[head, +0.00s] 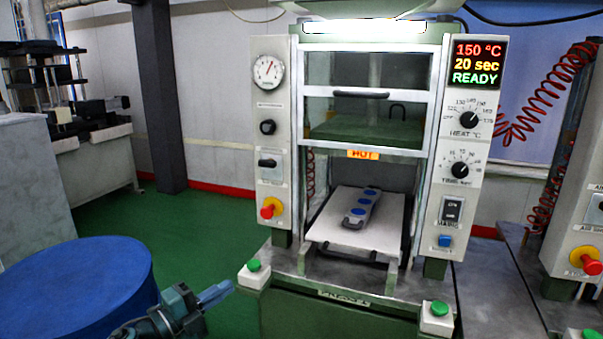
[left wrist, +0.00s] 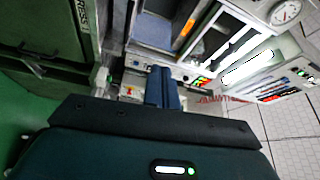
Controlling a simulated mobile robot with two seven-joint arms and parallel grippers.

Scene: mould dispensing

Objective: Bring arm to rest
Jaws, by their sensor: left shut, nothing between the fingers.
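My left gripper (head: 214,295) is at the lower left of the head view, in front of and left of the press. Its blue-grey fingers are together and empty, and they also show shut in the left wrist view (left wrist: 162,88). The fingers touch nothing that I can see. My right gripper is out of view. In the press, a pale sliding plate (head: 325,230) sticks out under the glazed door (head: 361,97).
The press display (head: 477,63) reads 150 °C, 20 sec, READY. Green buttons (head: 254,265) (head: 439,308) stand at the front corners. A blue drum (head: 75,285) is at the left, close to my left arm. Green floor (head: 205,220) is open between drum and press.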

